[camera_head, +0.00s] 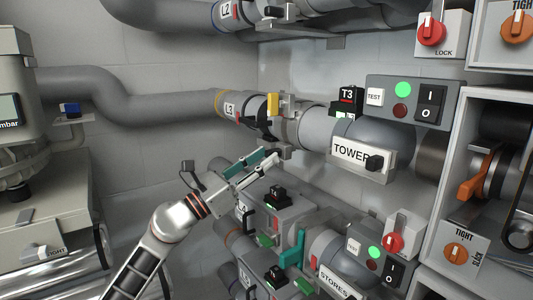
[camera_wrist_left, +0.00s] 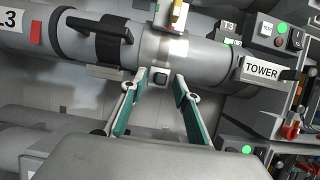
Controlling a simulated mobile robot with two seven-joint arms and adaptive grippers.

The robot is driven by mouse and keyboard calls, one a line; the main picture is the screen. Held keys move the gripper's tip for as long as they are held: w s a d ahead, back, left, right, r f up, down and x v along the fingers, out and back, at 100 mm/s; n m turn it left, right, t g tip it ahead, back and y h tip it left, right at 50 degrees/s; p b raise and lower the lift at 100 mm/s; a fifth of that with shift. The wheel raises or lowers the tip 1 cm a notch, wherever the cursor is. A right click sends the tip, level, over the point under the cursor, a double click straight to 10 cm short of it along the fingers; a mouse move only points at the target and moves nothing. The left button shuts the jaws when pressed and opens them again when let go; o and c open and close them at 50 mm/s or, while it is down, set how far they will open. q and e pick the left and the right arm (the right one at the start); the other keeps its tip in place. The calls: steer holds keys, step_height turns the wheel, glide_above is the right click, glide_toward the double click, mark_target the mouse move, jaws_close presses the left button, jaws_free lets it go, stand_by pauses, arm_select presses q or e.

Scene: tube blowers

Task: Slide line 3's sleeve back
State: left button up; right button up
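Line 3's grey pipe carries an L3 label (camera_head: 230,110) and a red mark; the label shows partly in the left wrist view (camera_wrist_left: 10,18). A black collar with a handle (camera_wrist_left: 112,38) wraps the pipe; I cannot tell exactly where the sleeve's edges are. A yellow tab (camera_head: 273,104) stands on top of the pipe. My left gripper (camera_head: 268,158) is open just below the pipe. In the left wrist view its fingers (camera_wrist_left: 160,82) stand apart on either side of a small block (camera_wrist_left: 160,77) under the pipe. Contact is unclear. My right gripper is not in view.
A TOWER sign (camera_head: 361,153) and a switch box (camera_head: 405,102) sit right of the gripper. A lower line with a teal lever (camera_head: 292,250) and a STORES sign (camera_head: 335,284) lies below. An orange-handled cabinet (camera_head: 474,188) stands at right. Free room lies left of the gripper.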

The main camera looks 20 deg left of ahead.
arm_select(q)
steer(key=shift+x, duration=0.75)
jaws_close()
